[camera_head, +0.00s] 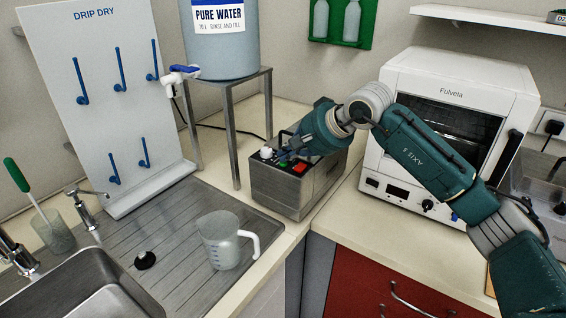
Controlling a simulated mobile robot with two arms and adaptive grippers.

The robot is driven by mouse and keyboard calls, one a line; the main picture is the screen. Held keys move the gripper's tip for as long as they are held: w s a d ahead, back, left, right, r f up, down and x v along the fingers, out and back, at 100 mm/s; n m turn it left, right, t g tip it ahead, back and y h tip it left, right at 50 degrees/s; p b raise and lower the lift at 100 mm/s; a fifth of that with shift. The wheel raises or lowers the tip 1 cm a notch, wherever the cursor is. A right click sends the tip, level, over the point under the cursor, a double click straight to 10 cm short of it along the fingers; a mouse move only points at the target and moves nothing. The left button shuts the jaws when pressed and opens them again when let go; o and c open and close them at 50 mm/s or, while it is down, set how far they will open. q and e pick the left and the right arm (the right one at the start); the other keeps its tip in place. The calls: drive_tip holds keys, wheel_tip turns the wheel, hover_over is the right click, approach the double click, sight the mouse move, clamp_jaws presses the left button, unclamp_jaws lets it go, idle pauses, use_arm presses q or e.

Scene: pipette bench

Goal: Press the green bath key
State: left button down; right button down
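The bath is a grey metal box (277,192) on the bench, between the water stand and the white oven. On its top are a small green key (284,164), a red key (299,168) beside it to the right, and a white knob (266,152) to the left. My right arm reaches in from the right over the bath. My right gripper (284,152) points left and down, its fingertips close to the green key, just behind it in the picture. I cannot tell whether they touch it or whether the fingers are open. My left gripper is out of view.
A white oven (445,75) stands right of the bath, under my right arm. A metal stand (233,125) holds the water tank (222,55). A clear jug (222,243) and a black stopper (145,260) are on the steel drainer.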

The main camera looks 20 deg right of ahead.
sight(287, 165)
drive_tip(key=shift+f, duration=0.15)
drive_tip(key=shift+r, duration=0.55)
wheel_tip(287, 165, up, 6)
drive_tip(key=p, duration=0.3)
idle(0.5)
idle(0.4)
